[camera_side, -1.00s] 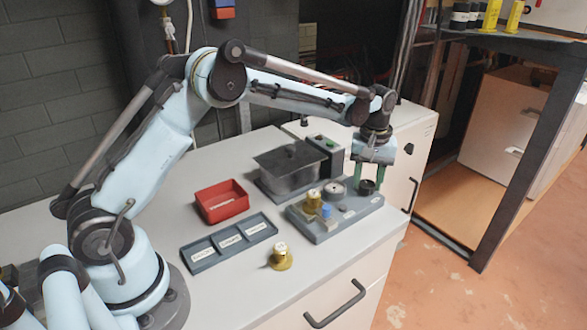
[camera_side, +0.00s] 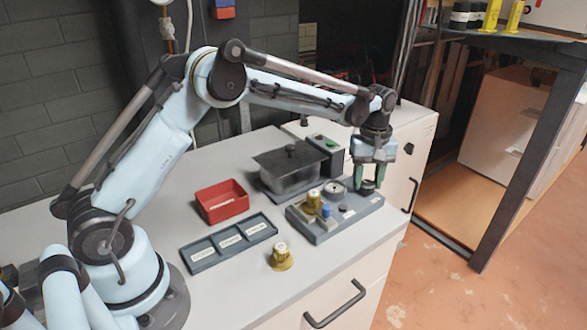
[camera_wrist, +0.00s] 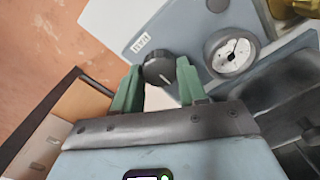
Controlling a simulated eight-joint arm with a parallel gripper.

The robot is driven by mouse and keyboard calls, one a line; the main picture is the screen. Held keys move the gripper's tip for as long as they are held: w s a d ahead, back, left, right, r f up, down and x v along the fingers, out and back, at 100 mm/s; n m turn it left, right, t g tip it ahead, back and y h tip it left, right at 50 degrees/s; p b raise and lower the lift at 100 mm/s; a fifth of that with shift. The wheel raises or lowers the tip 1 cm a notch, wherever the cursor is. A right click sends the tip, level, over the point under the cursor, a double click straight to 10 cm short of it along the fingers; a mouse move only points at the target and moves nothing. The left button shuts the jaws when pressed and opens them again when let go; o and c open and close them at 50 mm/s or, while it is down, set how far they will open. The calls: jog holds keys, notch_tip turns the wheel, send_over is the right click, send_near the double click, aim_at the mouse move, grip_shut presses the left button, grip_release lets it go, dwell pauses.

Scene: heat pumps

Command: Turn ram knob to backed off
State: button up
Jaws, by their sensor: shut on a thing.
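The black ram knob (camera_wrist: 159,69) sits on the grey panel block (camera_side: 331,232), beside a small white label (camera_wrist: 141,43) in the wrist view. It has a pale pointer line on its face. In the side view the ram knob (camera_side: 368,187) is at the block's right end. My gripper (camera_side: 369,178) reaches down over it. In the wrist view the green fingers of my gripper (camera_wrist: 158,85) stand on either side of the knob and are shut on it. The exact contact is partly hidden.
A round gauge (camera_wrist: 231,54) is close beside the knob. The block also carries a brass fitting (camera_side: 313,201) and a blue part (camera_side: 326,211). A loose brass piece (camera_side: 281,257), a labelled grey tray (camera_side: 230,241), a red bin (camera_side: 221,202) and a lidded container (camera_side: 290,168) stand nearby.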

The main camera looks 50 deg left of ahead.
aim_at(365, 184)
jog(key=o, duration=1.1)
jog(key=shift+c, duration=0.2)
notch_tip(365, 184, up, 12)
jog(key=s+r+m+t, duration=0.4)
jog(key=s+m, duration=0.2)
jog(key=s, duration=0.5)
jog(key=s+a+f+m+t, duration=0.1)
jog(key=s+f+m+t, duration=0.2)
jog(key=s, duration=0.9)
notch_tip(365, 184, down, 4)
jog(key=shift+a+r+m, duration=0.2)
jog(key=shift+r+m, duration=0.05)
jog(key=shift+m, duration=0.95)
